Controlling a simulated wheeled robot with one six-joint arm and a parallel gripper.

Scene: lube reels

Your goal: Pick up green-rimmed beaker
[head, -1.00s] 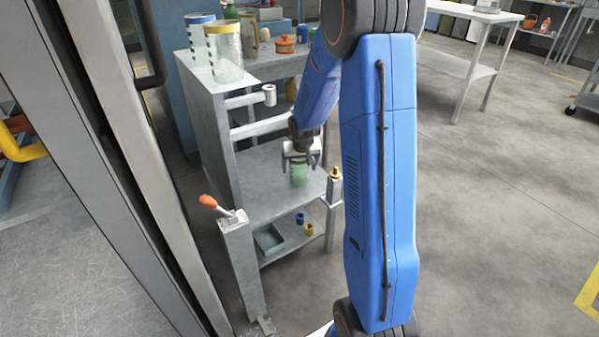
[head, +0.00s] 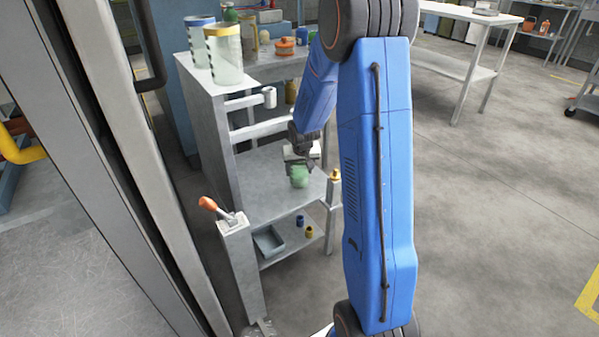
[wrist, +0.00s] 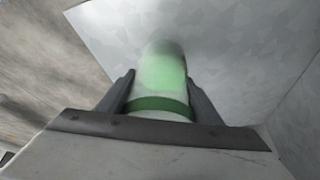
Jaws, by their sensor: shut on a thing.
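The green-rimmed beaker (wrist: 163,75) is a clear cylinder with a green band near my gripper and a green tint inside. In the wrist view my gripper (wrist: 160,88) has a dark finger on each side of it, shut on it. In the head view the beaker (head: 299,176) shows small and pale green under my gripper (head: 299,167), over the grey middle shelf. I cannot tell whether its base touches the shelf.
Two larger clear jars, one blue-rimmed (head: 198,36) and one yellow-rimmed (head: 224,55), stand on the bench top (head: 203,75). A brass fitting (head: 335,175) stands at the shelf's right corner. An orange-handled lever (head: 208,204) is at front left. A grey tray (head: 269,240) lies on the lower shelf.

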